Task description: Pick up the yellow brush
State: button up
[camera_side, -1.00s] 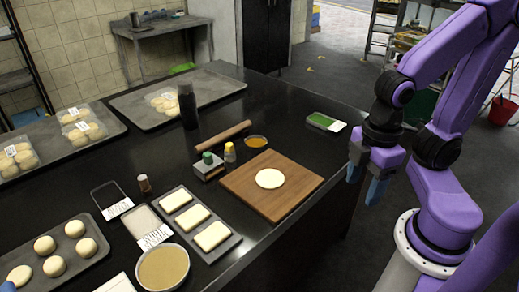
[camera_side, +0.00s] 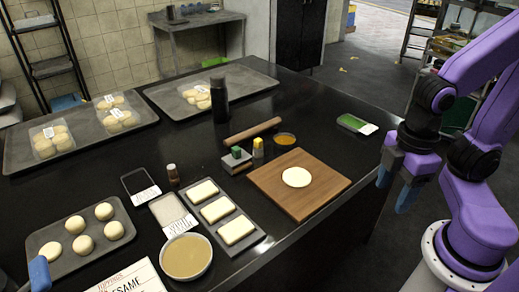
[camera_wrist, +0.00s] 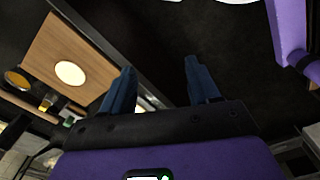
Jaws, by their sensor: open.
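A small upright item with a yellow top (camera_side: 258,147) stands beside a green-topped one on a grey block, left of the wooden board in the side view. It may be the yellow brush, but it is too small to tell. A yellow spot (camera_wrist: 45,104) also shows near the board in the wrist view. My gripper (camera_side: 396,182) is open and empty, with blue fingers pointing down. It is right of the counter's edge, well apart from the yellow item. Both fingers show apart in the wrist view (camera_wrist: 160,72).
The wooden board (camera_side: 325,199) with a round of dough lies between the yellow item and my gripper. Dough trays (camera_side: 238,212) are nearer.

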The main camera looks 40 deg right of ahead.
jog(key=shift+c, duration=0.4)
jog(key=w+a+r+m, duration=0.1)
jog(key=w+a+m, duration=0.3)
jog(key=w, duration=0.5)
jog(key=w+a+r+m, duration=0.2)
jog(key=w+m, duration=0.4)
jog(key=w, duration=0.3)
jog(key=w+a+r+m, duration=0.1)
jog(key=w+a+m, duration=0.25)
jog(key=w, duration=0.55)
jog(key=m, duration=1.6)
send_over(258, 139)
notch_tip(258, 139, down, 5)
notch_tip(258, 139, down, 17)
jog(key=shift+s+a+r, duration=0.1)
